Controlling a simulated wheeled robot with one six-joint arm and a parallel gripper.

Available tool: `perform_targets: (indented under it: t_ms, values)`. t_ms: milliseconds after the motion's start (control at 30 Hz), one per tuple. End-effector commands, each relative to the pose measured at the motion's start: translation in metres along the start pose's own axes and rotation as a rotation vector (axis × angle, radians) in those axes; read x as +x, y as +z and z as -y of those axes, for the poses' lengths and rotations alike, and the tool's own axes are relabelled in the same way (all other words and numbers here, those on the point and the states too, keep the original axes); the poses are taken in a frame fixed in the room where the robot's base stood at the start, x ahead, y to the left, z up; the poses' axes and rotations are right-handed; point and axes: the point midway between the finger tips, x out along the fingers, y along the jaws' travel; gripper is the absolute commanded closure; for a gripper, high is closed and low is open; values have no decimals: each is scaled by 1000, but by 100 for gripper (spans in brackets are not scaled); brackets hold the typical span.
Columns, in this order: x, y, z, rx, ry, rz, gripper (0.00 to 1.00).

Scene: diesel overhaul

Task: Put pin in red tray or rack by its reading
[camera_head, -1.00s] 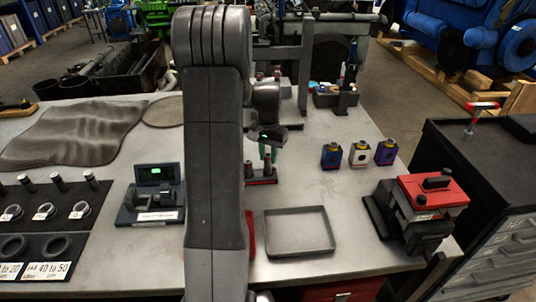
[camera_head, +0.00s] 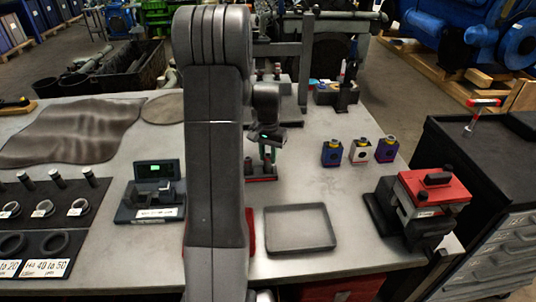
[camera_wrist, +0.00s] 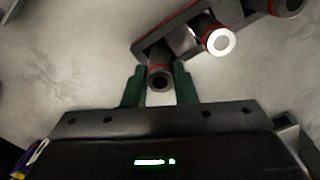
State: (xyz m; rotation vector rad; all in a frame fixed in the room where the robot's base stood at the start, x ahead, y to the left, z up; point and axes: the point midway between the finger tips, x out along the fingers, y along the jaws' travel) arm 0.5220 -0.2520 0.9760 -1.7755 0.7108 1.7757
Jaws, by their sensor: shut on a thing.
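My gripper (camera_wrist: 158,88) has two green fingers closed on a dark, round-ended pin (camera_wrist: 160,78) in the wrist view. The pin is at the near end of a red-edged dark rack (camera_wrist: 150,48); I cannot tell whether it is still seated there. Another pin with a bright end (camera_wrist: 218,41) stands farther along the rack. In the head view my gripper (camera_head: 268,153) is just above the rack (camera_head: 262,179), partly behind my arm. The gauge (camera_head: 152,195) has a lit green display, with no legible reading. A red patch (camera_head: 251,228), possibly the red tray, shows beside my arm, mostly hidden.
An empty grey tray (camera_head: 300,249) lies right of my arm. Three small coloured boxes (camera_head: 360,152) stand behind it, and a red-topped clamp-like device (camera_head: 432,190) is at the right edge. A dark board with rings and pins (camera_head: 50,225) lies at left.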

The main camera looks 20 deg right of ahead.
Motion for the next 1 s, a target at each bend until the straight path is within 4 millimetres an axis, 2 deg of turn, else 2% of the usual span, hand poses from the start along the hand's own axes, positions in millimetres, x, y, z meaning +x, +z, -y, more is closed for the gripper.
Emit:
perform_targets:
  t_ms: [467,500,600,800,900,1000]
  values:
    - [6,0,0,0,0,0,100]
    - [6,0,0,0,0,-1,69]
    - [6,0,0,0,0,0,50]
    - [6,0,0,0,0,0,50]
    - [7,0,0,0,0,1,32]
    - [7,0,0,0,0,0,32]
